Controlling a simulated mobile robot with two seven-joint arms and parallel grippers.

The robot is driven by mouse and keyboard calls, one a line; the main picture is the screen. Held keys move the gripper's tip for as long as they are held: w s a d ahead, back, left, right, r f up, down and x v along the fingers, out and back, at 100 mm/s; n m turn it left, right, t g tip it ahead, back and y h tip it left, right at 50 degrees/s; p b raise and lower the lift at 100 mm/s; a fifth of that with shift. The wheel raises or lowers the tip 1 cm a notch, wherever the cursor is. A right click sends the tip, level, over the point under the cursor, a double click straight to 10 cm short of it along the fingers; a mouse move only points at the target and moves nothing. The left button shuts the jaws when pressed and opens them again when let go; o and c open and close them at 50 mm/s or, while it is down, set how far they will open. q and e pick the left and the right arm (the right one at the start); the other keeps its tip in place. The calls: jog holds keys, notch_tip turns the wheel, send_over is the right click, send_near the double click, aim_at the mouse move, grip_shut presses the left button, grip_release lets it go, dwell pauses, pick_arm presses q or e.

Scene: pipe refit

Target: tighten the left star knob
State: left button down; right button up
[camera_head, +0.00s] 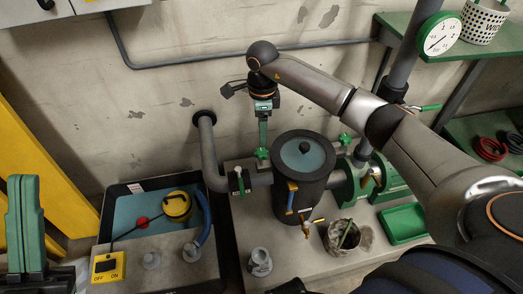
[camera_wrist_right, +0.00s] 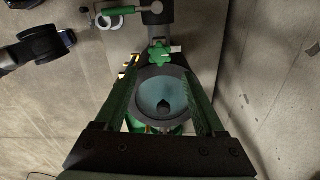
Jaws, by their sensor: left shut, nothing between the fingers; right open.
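The left star knob (camera_head: 262,153) is green and sits on the pipe left of the dark canister (camera_head: 289,174). The second star knob (camera_head: 345,139) is right of the canister. My left gripper (camera_head: 23,182) is at the lower left, shut and empty, pointing up, far from the knob.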

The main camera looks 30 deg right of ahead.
aim_at(262, 152)
notch_tip(262, 152, down, 9)
jog(key=shift+r+b, duration=0.2)
jog(key=shift+b, duration=0.8)
jog(key=shift+a, duration=0.1)
grip_shut()
